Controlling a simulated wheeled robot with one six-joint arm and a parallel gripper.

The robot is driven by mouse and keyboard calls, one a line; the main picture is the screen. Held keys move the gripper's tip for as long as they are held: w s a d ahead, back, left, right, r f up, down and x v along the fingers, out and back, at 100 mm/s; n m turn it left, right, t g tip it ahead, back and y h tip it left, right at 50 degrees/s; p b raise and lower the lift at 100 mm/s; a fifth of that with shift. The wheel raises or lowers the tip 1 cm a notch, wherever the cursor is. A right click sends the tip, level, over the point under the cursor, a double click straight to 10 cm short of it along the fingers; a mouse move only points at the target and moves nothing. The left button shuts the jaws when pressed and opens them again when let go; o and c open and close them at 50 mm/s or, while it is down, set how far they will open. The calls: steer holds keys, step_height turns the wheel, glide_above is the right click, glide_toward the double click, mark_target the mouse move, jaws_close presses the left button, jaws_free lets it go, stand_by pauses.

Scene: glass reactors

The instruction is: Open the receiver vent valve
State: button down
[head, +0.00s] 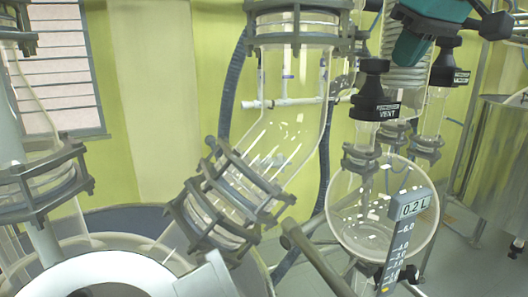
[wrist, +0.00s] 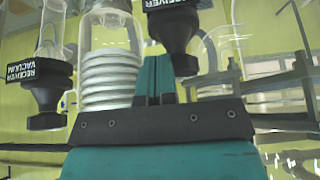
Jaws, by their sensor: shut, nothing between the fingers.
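The receiver vent valve (head: 376,92) is a black knob and collar with a white VENT label, upright on a glass neck above the round receiver flask (head: 352,205) in the head view. My gripper (wrist: 155,68) is shut and empty in the wrist view. Its teal body (head: 412,42) shows in the head view, just right of and above the vent valve.
A second labelled black valve (head: 449,76) stands right of my gripper. A coiled glass condenser (wrist: 108,60) is close by the fingers. The scale bar (head: 406,240) fronts the flask. A clamped glass joint (head: 225,195) is left, and a steel vessel (head: 495,150) is right.

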steer(key=shift+d+f, duration=0.15)
steer(key=shift+f, duration=0.1)
stand_by(0.5)
step_height(320, 180, up, 7)
steer(key=p, duration=0.6)
steer(key=shift+f+p, duration=0.2)
steer(key=shift+p, duration=0.2)
steer(key=s+a+f+b, duration=0.1)
steer(key=a+f+b, duration=0.2)
steer(key=f+b, duration=0.3)
steer(key=b, duration=0.3)
steer(key=shift+a+f+b, duration=0.2)
steer(key=shift+a+b, duration=0.1)
